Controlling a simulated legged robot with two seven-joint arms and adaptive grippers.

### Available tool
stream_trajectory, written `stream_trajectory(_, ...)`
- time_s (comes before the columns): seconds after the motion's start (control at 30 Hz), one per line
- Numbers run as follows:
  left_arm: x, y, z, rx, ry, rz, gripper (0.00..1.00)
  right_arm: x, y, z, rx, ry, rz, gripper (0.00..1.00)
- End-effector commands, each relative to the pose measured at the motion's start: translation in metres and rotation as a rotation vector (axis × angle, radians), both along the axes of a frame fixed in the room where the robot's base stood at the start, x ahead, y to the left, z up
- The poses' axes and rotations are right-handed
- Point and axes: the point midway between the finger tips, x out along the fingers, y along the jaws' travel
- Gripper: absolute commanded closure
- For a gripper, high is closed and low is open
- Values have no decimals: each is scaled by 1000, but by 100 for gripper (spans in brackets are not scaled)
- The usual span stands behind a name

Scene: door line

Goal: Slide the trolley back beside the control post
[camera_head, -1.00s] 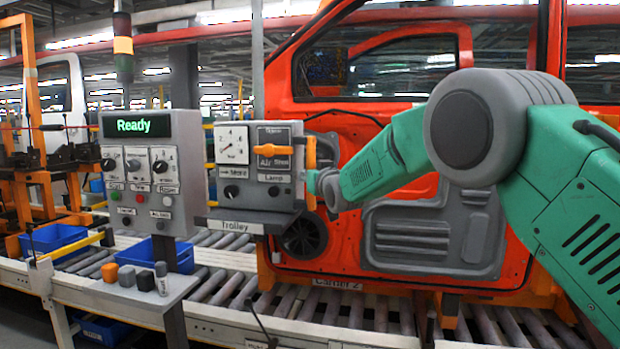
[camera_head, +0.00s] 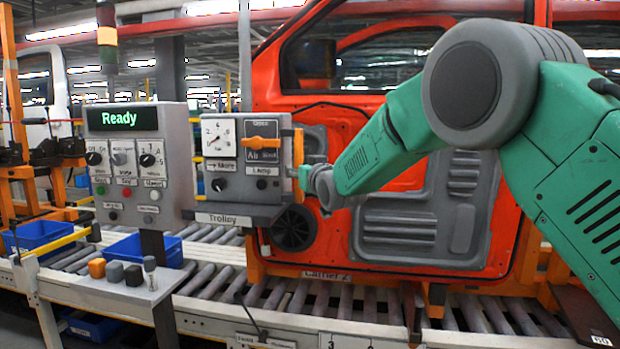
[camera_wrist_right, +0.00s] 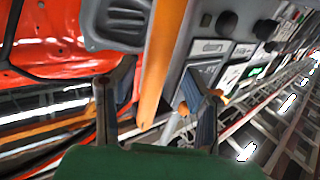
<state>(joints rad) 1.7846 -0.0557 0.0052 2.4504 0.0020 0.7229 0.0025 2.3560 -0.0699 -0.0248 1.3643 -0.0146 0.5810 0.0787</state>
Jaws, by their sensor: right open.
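The trolley (camera_head: 220,184) is a grey panel box with a dial, an orange switch and a "Trolley" label. It hangs close to the right of the control post (camera_head: 175,180), a grey box with a green "Ready" screen. An upright orange handle (camera_head: 298,150) is on the trolley's right side. My right gripper (camera_head: 304,174) is at this handle, its fingers partly hidden. In the right wrist view, the open fingers of my right gripper (camera_wrist_right: 155,108) lie either side of the orange handle (camera_wrist_right: 162,65); contact is unclear. My left gripper is not in view.
An orange car door (camera_head: 400,280) stands on a roller conveyor (camera_head: 350,305) behind the trolley. A small shelf (camera_head: 130,292) below the post holds several small blocks. Blue bins (camera_head: 125,247) stand at the left. My right arm covers part of the door.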

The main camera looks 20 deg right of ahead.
Motion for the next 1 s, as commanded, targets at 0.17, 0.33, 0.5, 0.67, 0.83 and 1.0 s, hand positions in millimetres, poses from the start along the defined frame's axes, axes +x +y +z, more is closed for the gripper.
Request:
stream_trajectory(0.17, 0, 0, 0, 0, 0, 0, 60, -35, 1, 0, -1, 3, 1, 58)
stream_trajectory(0.33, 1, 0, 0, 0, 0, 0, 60, -63, 1, -1, -1, 4, 3, 58)
stream_trajectory(0.5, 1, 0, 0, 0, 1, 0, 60, -81, 1, -2, -1, 5, 3, 58)
stream_trajectory(0.67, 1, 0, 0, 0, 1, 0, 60, -86, 1, -2, -2, 4, 3, 58)
stream_trajectory(0.83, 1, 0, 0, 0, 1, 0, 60, -86, 1, -2, -2, 4, 3, 58)
stream_trajectory(1.0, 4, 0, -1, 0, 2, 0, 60, -86, 1, -2, -2, 4, 3, 58)
